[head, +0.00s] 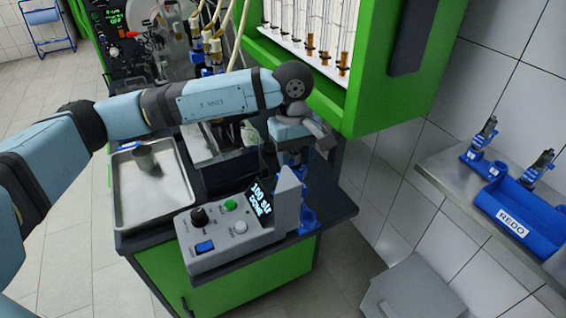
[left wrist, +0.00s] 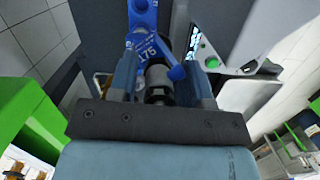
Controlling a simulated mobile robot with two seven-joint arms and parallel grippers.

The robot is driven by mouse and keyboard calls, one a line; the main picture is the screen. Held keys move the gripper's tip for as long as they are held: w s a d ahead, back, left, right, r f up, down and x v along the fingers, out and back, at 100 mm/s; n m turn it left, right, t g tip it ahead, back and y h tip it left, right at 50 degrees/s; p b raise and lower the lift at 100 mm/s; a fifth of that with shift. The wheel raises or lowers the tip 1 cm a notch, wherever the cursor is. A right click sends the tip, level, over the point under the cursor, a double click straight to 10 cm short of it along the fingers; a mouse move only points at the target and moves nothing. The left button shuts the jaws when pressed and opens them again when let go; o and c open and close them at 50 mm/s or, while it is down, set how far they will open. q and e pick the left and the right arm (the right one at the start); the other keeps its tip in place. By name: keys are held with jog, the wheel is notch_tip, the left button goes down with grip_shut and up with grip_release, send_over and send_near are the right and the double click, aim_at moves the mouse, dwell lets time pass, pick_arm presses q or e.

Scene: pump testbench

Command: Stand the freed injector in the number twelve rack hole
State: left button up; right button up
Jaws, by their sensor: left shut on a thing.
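My left gripper (head: 295,157) is above the right end of the green bench, pointing down behind the grey control box. In the left wrist view, its two fingers (left wrist: 163,88) are shut on the injector, whose dark round body (left wrist: 158,80) shows between them. A blue holder (head: 308,217) is below the gripper; in the left wrist view a blue part marked 175 (left wrist: 150,48) lies close beside the injector. I cannot tell whether the injector touches it. The injector's lower end is hidden. I cannot make out a rack hole numbered twelve. My right gripper is not in view.
The control box (head: 215,245) has a lit display and an upright grey plate (head: 286,205). A metal tray (head: 128,205) holds a grey cup (head: 146,160). A green cabinet (head: 380,100) overhangs the bench. On the right shelf, a blue REDO tray (head: 515,222) sits near two standing injectors.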

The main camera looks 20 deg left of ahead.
pick_arm(q)
jog(key=w+d+f+n+t+b, duration=0.1)
jog(key=d+f+n+b, duration=0.3)
jog(key=f+n+b, duration=0.5)
jog(key=shift+w+n+h, duration=0.3)
jog(key=shift+n, duration=0.3)
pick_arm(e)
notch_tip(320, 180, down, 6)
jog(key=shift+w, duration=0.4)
pick_arm(q)
jog(key=shift+b, duration=0.55)
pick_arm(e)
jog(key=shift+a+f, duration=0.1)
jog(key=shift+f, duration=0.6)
pick_arm(q)
notch_tip(320, 180, down, 2)
jog(key=shift+f+b, duration=0.25)
jog(key=shift+b, duration=0.75)
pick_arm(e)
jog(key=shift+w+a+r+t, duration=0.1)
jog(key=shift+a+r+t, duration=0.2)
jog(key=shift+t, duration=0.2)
